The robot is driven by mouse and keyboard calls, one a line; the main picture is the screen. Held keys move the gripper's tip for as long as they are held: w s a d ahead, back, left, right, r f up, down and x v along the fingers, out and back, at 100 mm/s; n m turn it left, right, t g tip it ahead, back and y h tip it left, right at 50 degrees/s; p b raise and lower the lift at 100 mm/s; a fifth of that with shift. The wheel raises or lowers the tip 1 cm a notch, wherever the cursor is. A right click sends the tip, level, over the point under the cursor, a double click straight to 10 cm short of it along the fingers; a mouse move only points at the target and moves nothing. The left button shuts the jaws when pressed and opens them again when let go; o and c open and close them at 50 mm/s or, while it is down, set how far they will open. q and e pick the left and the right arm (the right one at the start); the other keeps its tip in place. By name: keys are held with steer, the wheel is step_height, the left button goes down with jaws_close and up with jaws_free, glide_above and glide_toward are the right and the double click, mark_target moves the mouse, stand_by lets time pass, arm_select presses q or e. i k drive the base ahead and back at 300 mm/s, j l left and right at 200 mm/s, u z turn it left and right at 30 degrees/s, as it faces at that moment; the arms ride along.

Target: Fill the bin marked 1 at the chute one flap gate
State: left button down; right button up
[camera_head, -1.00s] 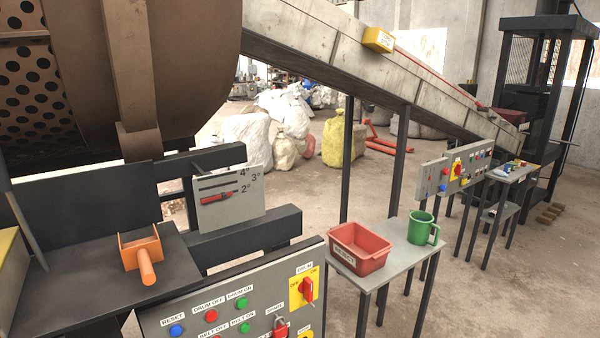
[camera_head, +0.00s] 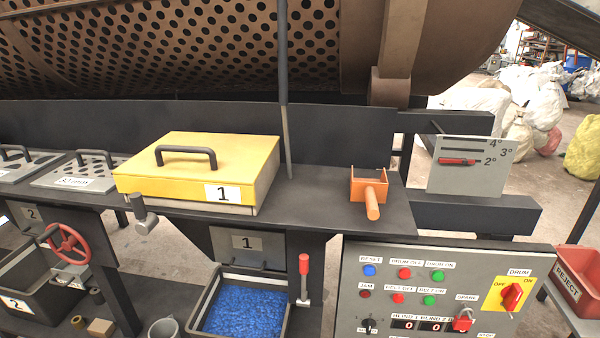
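A dark bin (camera_head: 285,330) stands below the chute marked 1, with blue pieces (camera_head: 238,306) lying in it. Its front is cut off by the picture's lower edge, so no mark on the bin itself shows. The grey chute plate marked 1 (camera_head: 220,243) is right above the bin, under the deck. A lever with a red grip (camera_head: 304,265) stands upright just right of the bin. A yellow-lidded box marked 1 (camera_head: 185,190) sits on the deck above the chute. Neither of my grippers is in view.
An orange scoop (camera_head: 370,196) lies on the dark deck (camera_head: 325,205). A control panel (camera_head: 470,260) is at the right, with a red reject bin (camera_head: 572,290) beyond it. A bin marked 2 (camera_head: 50,290) and a red handwheel (camera_head: 68,244) are at the left. The perforated drum spans the top.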

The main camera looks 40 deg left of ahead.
mark_target(244, 246)
steer(key=u, duration=1.7)
